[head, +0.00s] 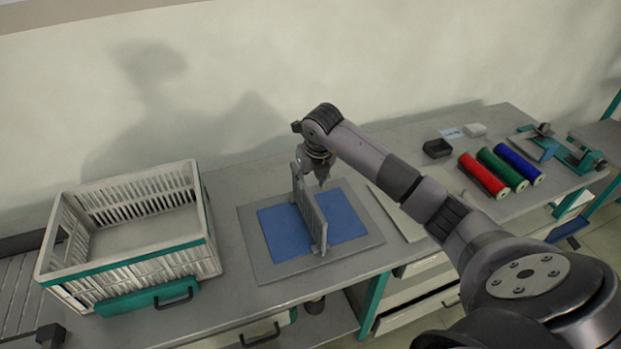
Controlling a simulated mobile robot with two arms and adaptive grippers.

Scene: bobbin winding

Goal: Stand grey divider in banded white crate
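The white crate (75,262) with a green band (140,259) stands at the left of the bench. Its inside looks empty. The grey divider (313,219) is a thin slatted panel, upright on edge over a blue mat (346,216) to the right of the crate. My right gripper (312,178) reaches down to the top of the divider at its far end, with its fingers close to it. Whether they press on the divider is too small to tell. My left gripper is out of view.
The blue mat lies on a grey board (263,268). Red (482,175), green (502,168) and blue (518,164) rolls lie at the right, near a small black box (437,148) and a green-framed device (560,150). Bench between crate and board is clear.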

